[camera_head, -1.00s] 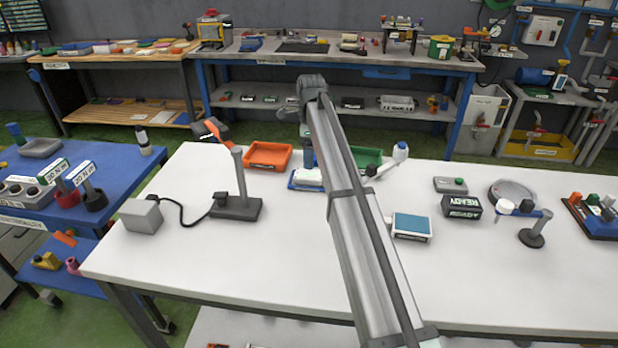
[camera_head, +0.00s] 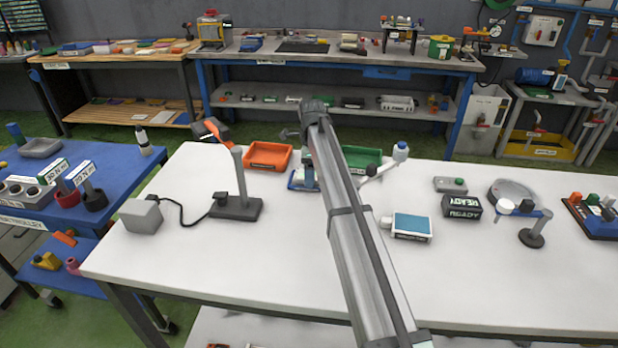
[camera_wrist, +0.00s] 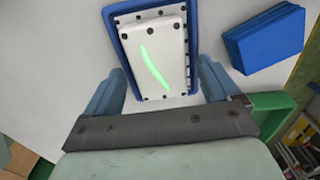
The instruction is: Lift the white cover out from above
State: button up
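The white cover (camera_wrist: 158,55) shows in the wrist view as a pale rectangular plate with dark screws and a bright green curved mark. It sits within a blue holder (camera_wrist: 115,49). My gripper (camera_wrist: 160,68) is open, with its blue-grey fingers apart near the two long sides of the cover. No contact is visible, and the height of the fingertips over the cover is hard to tell. In the head view the blue holder (camera_head: 293,184) lies on the white table, and my arm and gripper hide much of it and the cover.
A blue block (camera_wrist: 262,40) and a green tray (camera_wrist: 275,105) lie close on the right in the wrist view. In the head view, an orange tray (camera_head: 268,155) is behind left, a grey post (camera_head: 240,185) left, and a blue-topped box (camera_head: 411,226) right.

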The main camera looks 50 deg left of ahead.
jog(key=c, duration=1.3)
